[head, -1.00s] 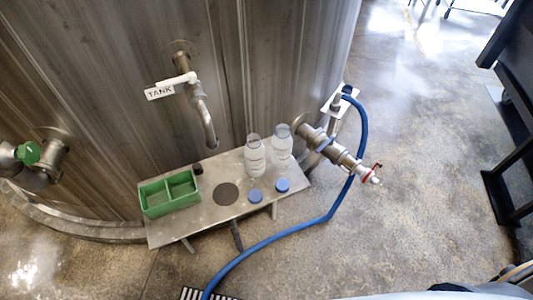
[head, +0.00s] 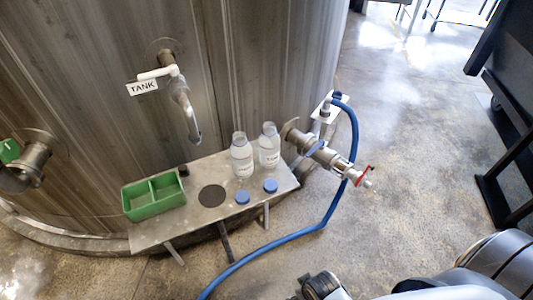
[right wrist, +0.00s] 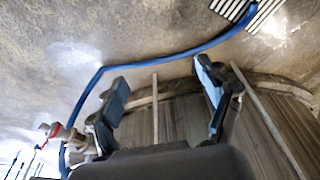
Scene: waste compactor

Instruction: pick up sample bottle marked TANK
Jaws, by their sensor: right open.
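Two clear sample bottles with white labels stand upright and uncapped on the metal shelf (head: 175,226), a left bottle (head: 241,157) and a right bottle (head: 269,148). Their label print is too small to read, so I cannot tell which is marked TANK. A white sign reading TANK (head: 142,88) hangs on the tap above the shelf. Two blue caps (head: 242,197) (head: 270,186) lie in front of the bottles. My right gripper (right wrist: 164,88) is open and empty in the right wrist view, apart from the bottles. Part of my right arm shows at the bottom of the head view. My left gripper is not in view.
A green two-part tray (head: 152,207) sits on the shelf's left end, beside a dark round pad (head: 212,196). A metal valve (head: 325,155) with a red handle juts out right of the bottles. A blue hose (head: 290,238) runs across the floor in front.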

